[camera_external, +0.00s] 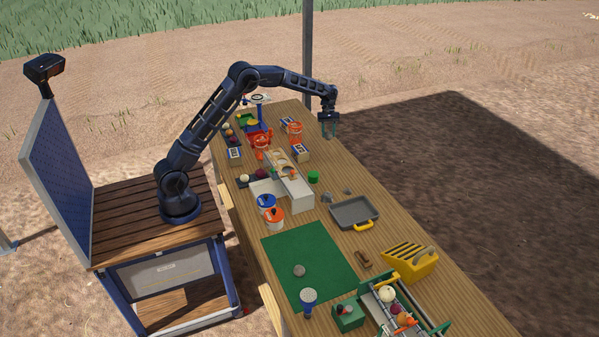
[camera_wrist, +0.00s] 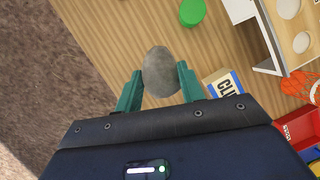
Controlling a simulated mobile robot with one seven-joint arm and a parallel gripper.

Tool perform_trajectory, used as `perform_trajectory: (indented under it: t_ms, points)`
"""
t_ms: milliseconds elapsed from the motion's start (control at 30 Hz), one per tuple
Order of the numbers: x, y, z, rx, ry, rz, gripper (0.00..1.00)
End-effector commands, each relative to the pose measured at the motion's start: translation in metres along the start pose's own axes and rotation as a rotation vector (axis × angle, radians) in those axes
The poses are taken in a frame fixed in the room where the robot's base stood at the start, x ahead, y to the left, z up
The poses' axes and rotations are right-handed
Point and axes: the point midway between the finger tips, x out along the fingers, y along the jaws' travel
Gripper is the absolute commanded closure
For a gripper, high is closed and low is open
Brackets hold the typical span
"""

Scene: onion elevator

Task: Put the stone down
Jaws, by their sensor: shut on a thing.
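A grey, egg-shaped stone (camera_wrist: 160,72) sits between the two green fingers of my gripper (camera_wrist: 158,88) in the wrist view. The fingers are shut on it from both sides. In the external view my gripper (camera_external: 329,127) hangs over the far right part of the wooden table (camera_external: 375,193), fingers pointing down. The stone is too small to make out there. In the wrist view bare table (camera_wrist: 110,45) lies below the stone.
A white ramp-like block (camera_external: 299,196), a box (camera_external: 300,153) and an orange basket (camera_external: 294,129) stand left of my gripper. The table's right edge is close by.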

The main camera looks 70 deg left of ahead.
Motion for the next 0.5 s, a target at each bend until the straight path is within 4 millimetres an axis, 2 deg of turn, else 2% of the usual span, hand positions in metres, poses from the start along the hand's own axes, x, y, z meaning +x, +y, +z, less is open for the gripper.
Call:
perform_trajectory:
  t_ms: [167,500]
  points:
    - [0.018,0.013,0.049,0.011,0.000,-0.001,0.92]
    - [0.072,0.028,0.188,0.024,0.003,-0.003,0.92]
